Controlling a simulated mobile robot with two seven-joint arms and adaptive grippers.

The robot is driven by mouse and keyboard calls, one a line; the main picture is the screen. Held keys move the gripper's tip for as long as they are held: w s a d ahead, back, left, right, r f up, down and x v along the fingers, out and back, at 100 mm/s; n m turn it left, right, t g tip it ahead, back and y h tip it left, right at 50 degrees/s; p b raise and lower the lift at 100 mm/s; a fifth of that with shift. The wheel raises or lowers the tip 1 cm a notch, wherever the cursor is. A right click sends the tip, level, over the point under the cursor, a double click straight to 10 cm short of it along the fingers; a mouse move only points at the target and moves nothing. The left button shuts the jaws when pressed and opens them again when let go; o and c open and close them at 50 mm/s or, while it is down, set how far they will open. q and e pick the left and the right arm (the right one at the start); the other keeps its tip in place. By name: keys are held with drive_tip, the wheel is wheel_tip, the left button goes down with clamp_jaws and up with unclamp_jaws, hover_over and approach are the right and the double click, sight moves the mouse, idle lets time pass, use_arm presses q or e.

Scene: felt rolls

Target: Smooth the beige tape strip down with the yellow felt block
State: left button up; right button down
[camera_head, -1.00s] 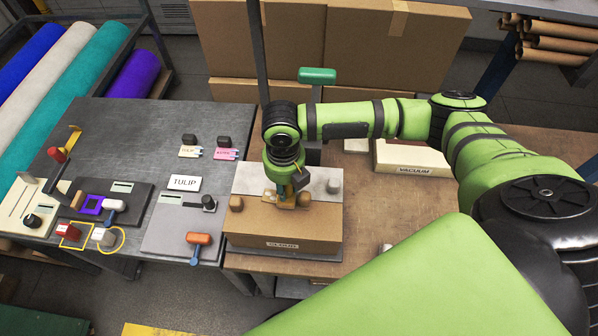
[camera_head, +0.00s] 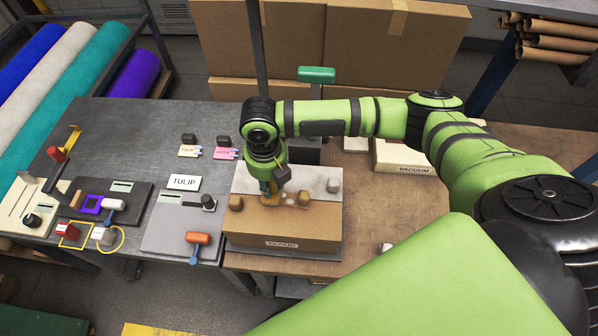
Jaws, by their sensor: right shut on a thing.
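My right gripper (camera_head: 270,190) reaches down over the cardboard box (camera_head: 285,222) on the brown bench. It is shut on the yellow felt block (camera_head: 265,188), which shows only as a small yellow-orange patch under the wrist. The block is low over the box's top, near its back edge; whether it touches is hidden. A beige piece (camera_head: 288,203), which looks like part of the tape strip, lies on the box top just right of the gripper. The rest of the strip is hidden or blends with the cardboard. My left gripper is not in view.
A VACUUM box (camera_head: 405,160) is further right. The left grey table (camera_head: 120,135) carries tools, labels and an orange-handled tool (camera_head: 198,239). Bench right of the box is mostly clear.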

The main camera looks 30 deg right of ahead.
sight(285, 198)
drive_tip(key=shift+w+a+f, duration=0.1)
drive_tip(key=shift+w+a, duration=0.25)
drive_tip(key=shift+a, duration=0.2)
drive_tip(key=shift+s+d, duration=0.85)
drive_tip(key=shift+d, duration=0.2)
drive_tip(key=shift+s+d, duration=0.1)
drive_tip(key=shift+s+d, duration=0.6)
drive_tip(key=shift+d, duration=0.25)
drive_tip(key=shift+w+a, duration=0.15)
drive_tip(key=shift+a, duration=0.05)
drive_tip(key=shift+w+a, duration=0.8)
drive_tip(key=shift+a, duration=0.15)
